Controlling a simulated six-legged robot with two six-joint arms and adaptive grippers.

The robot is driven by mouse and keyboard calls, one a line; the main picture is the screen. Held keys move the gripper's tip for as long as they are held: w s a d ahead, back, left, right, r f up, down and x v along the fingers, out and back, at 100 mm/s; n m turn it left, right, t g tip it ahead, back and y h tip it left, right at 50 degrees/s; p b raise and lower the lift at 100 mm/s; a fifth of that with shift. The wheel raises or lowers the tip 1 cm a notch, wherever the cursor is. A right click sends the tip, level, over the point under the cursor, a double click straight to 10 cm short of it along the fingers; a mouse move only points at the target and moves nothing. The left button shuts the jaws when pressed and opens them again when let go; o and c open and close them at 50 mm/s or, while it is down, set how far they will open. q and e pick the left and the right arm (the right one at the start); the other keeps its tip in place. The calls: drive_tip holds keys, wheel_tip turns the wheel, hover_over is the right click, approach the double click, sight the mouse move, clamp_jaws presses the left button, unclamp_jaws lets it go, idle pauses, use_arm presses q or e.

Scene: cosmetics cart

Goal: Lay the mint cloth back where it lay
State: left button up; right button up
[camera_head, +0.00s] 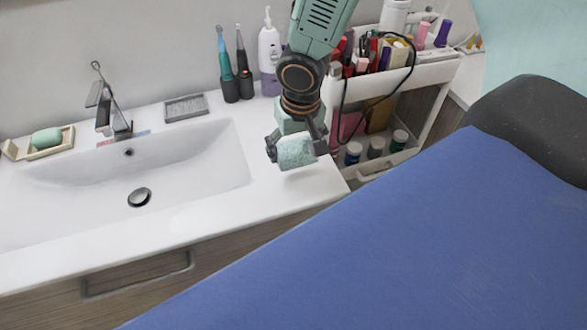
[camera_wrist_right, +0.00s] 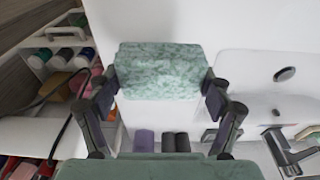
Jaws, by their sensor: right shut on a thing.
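The mint cloth (camera_head: 296,151) is a small, thick, folded pad with a mottled surface. My right gripper (camera_head: 291,148) is shut on it and holds it over the counter to the right of the basin. In the right wrist view the cloth (camera_wrist_right: 160,70) sits between the two fingers of the gripper (camera_wrist_right: 160,88), which press on its left and right ends. I cannot tell from the head view how high it is above the counter. My left gripper is not in view.
The white sink (camera_head: 220,165) lies left. A grey tray (camera_head: 186,107), toothbrushes (camera_head: 228,80) and a pump bottle (camera_head: 269,55) stand along the back. A soap dish (camera_head: 62,149) is far left. The cosmetics cart (camera_head: 440,72) and blue bed (camera_head: 400,250) are right. The counter's front right is clear.

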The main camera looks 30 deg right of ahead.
sight(297, 177)
drive_tip(key=shift+s+d+f+b, duration=0.1)
drive_tip(key=shift+s+f+b, duration=0.05)
drive_tip(key=shift+f, duration=0.4)
drive_tip(key=shift+s+f+b, duration=0.1)
drive_tip(key=shift+f+b, duration=0.05)
drive_tip(key=shift+f, duration=0.4)
drive_tip(key=f+b, duration=0.1)
drive_tip(key=f, duration=0.2)
drive_tip(key=shift+w+d+f+b, duration=0.15)
drive_tip(key=shift+w+f+b, duration=0.05)
drive_tip(key=shift+b, duration=0.15)
drive_tip(key=shift+a+f, duration=0.2)
drive_tip(key=shift+f, duration=0.15)
drive_tip(key=shift+r, duration=0.1)
drive_tip(key=shift+s, duration=0.1)
drive_tip(key=shift+d, duration=0.1)
